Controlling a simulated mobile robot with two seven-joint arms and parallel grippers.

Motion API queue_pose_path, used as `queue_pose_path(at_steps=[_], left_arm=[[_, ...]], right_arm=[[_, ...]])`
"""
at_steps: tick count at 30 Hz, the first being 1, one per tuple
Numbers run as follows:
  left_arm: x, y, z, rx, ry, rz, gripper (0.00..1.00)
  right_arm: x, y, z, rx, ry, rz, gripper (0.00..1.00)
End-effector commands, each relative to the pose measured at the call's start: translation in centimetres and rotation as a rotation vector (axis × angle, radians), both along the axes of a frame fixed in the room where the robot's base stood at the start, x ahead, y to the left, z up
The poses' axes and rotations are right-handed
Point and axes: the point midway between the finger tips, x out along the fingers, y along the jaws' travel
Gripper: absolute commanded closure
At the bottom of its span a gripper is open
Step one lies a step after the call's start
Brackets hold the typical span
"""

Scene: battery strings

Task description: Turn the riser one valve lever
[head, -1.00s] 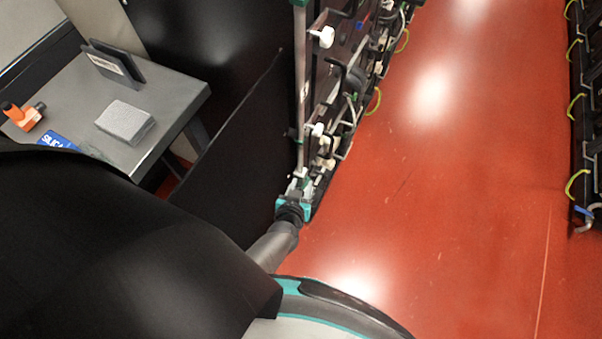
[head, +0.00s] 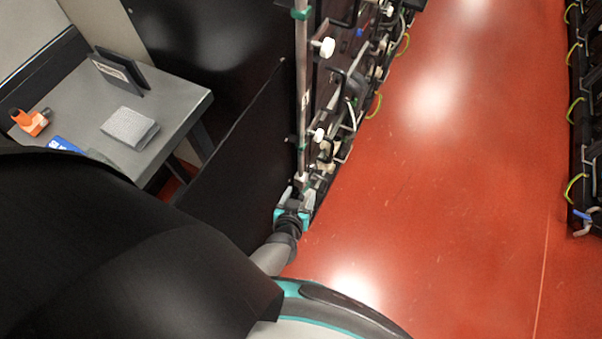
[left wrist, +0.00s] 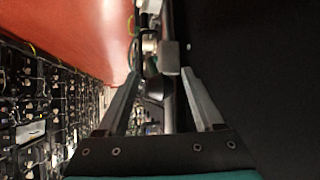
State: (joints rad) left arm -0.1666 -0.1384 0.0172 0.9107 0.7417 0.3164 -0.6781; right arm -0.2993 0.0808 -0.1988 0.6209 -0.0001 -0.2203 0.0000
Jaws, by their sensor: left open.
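A grey vertical riser pipe (head: 303,90) with green bands runs along the near end of the battery rack in the head view. A white valve handle (head: 326,47) sticks out beside it high up, and a second white handle (head: 317,135) sits lower. I cannot tell which one is the riser one lever. My left gripper (head: 298,194) is open at the lower end of the pipe. In the left wrist view its fingers (left wrist: 161,74) point along the pipe, and a grey block (left wrist: 170,58) shows just beyond and between the tips. Contact is unclear. My right gripper is out of view.
A black panel (head: 235,125) stands close left of the pipe. A grey table (head: 175,105) at left bears a grey block (head: 130,127), a dark stand and an orange object (head: 30,121). The red aisle floor (head: 450,190) is clear up to another rack (head: 585,120) at right.

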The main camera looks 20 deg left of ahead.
Motion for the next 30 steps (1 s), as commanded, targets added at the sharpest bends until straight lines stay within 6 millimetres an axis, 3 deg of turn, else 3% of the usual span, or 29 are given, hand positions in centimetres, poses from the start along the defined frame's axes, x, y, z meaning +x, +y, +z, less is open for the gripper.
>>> queue_pose_path(at_steps=[3,18,30], left_arm=[[-1.7,-0.3,1.6,0.001,0.003,-0.001,0.31],[-8.1,-1.7,6.1,0.002,0.001,0.000,0.31],[-10.3,-2.1,7.4,0.001,-0.001,0.002,0.31]], right_arm=[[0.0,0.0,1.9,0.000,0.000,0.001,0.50],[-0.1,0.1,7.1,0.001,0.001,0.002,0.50],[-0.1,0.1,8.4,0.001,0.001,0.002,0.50]])
